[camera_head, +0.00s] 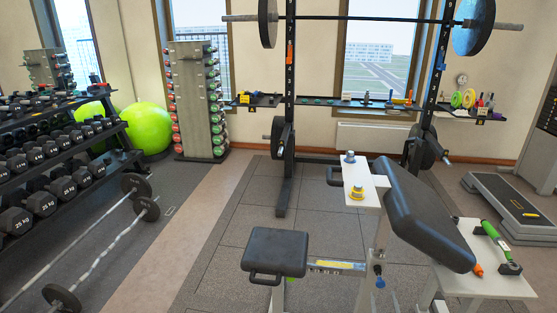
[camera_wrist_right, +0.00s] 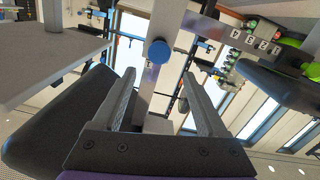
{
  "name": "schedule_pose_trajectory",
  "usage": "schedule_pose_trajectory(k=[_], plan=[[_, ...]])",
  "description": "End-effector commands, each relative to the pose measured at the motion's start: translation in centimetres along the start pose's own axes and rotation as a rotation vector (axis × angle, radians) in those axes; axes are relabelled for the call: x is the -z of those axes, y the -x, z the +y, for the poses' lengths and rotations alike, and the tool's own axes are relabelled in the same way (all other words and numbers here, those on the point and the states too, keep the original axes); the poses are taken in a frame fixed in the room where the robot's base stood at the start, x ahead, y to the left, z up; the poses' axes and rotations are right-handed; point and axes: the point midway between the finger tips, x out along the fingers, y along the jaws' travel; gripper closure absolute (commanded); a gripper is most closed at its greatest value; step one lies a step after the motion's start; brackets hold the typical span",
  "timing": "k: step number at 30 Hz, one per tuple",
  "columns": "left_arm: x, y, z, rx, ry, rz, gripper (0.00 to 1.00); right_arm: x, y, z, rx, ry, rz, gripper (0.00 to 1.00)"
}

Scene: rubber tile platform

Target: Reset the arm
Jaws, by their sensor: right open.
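My right gripper (camera_wrist_right: 158,74) shows in the wrist view with its two grey fingers apart and nothing between them. Beyond the fingers is a blue knob (camera_wrist_right: 159,51) on a pale post, apart from them as far as I can see. A blue knob (camera_head: 380,283) also shows on the frame of the padded bench (camera_head: 276,250) in the head view. I cannot make out the right gripper clearly in the head view. My left gripper is not in view.
The bench's tilted black pad (camera_head: 425,212) stands beside a white table (camera_head: 500,284) holding a green-handled tool (camera_head: 491,231). A barbell rack (camera_head: 288,110) stands behind. Dumbbell racks (camera_head: 60,165) and barbells (camera_head: 100,240) are at left.

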Motion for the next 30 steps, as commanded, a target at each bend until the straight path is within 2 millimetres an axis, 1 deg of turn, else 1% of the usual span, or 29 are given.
schedule_pose_trajectory(k=[1,4,6,8,9,11,12,14,17,18,20,21,23,24,26,27,29,30], plan=[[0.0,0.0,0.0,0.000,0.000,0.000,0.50,1.6,0.0,-0.5,0.001,-0.006,-0.027,0.25],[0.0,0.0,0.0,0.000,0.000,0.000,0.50,4.7,0.3,-1.2,-0.002,-0.018,-0.104,0.25],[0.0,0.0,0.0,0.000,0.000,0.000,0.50,6.9,1.1,-1.9,-0.002,-0.026,-0.165,0.25],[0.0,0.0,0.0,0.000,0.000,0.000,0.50,8.6,2.0,-2.5,0.001,-0.032,-0.218,0.25],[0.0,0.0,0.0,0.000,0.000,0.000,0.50,9.7,2.8,-2.9,0.004,-0.036,-0.253,0.25],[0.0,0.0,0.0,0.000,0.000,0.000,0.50,11.2,4.2,-3.5,0.009,-0.041,-0.307,0.25],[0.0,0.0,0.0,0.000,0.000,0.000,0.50,12.2,5.3,-4.0,0.015,-0.044,-0.342,0.25],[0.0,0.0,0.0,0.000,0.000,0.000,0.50,13.4,7.1,-4.5,0.023,-0.047,-0.396,0.25],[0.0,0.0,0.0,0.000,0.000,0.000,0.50,15.3,10.7,-5.6,0.043,-0.051,-0.487,0.25],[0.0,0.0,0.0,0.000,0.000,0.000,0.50,15.9,12.2,-6.0,0.053,-0.054,-0.523,0.25],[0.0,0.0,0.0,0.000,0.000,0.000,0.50,16.6,14.8,-6.6,0.069,-0.054,-0.577,0.25],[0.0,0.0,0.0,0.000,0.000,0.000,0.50,17.0,16.5,-7.0,0.080,-0.054,-0.614,0.25],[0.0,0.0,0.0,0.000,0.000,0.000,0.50,17.5,19.3,-7.5,0.100,-0.054,-0.668,0.25],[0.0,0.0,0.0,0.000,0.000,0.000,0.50,17.8,21.2,-7.9,0.113,-0.052,-0.705,0.25],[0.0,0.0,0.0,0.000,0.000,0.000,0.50,17.9,24.2,-8.4,0.136,-0.052,-0.759,0.25],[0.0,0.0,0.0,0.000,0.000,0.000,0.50,18.0,26.3,-8.7,0.151,-0.049,-0.796,0.25],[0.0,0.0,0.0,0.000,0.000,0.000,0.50,17.9,29.2,-9.1,0.175,-0.047,-0.848,0.25],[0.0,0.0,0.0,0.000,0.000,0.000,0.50,17.8,31.1,-9.3,0.190,-0.044,-0.880,0.25]])
